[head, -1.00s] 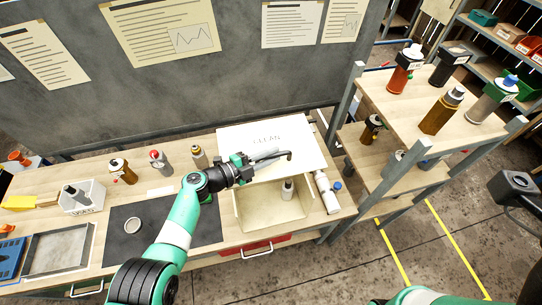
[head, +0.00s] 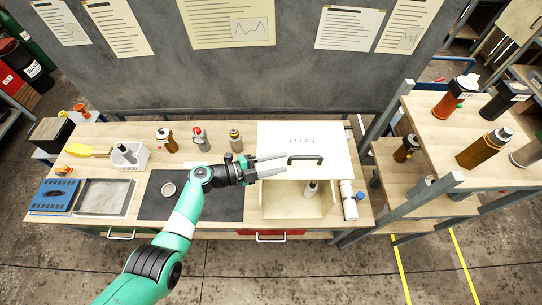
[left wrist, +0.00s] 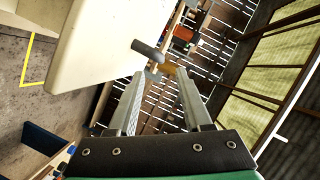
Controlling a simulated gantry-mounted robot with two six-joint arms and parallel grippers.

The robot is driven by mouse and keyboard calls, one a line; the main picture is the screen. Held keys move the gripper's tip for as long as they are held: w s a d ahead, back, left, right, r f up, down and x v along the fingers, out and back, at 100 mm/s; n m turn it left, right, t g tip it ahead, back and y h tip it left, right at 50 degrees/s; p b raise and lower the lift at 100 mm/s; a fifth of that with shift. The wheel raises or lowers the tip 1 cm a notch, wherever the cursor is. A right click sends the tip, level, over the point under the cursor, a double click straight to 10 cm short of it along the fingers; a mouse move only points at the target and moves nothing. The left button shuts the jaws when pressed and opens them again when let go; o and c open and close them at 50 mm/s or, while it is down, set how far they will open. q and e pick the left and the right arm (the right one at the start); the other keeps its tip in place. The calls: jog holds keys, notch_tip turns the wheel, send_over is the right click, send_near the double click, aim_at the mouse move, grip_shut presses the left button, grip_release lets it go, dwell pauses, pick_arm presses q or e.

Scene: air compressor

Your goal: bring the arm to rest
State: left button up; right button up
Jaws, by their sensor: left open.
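My left gripper (head: 272,165) is open and empty, with its fingers pointing right. It is just left of the dark handle (head: 306,158) on the white panel marked CLEAN (head: 285,143). The panel looks like the raised lid of a cream box (head: 283,211), whose inside is open to view. In the left wrist view, the handle (left wrist: 149,50) is beyond the open fingertips (left wrist: 158,74), at the edge of the cream panel (left wrist: 95,50). The handle looks apart from the fingers. My right gripper is not in view.
A bottle (head: 311,188) stands inside the box. Several bottles, such as the amber one (head: 166,140), stand on the bench behind my left arm. A wooden shelf (head: 440,130) with bottles stands at the right.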

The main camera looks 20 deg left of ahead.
pick_arm(q)
jog(key=shift+v, duration=1.5)
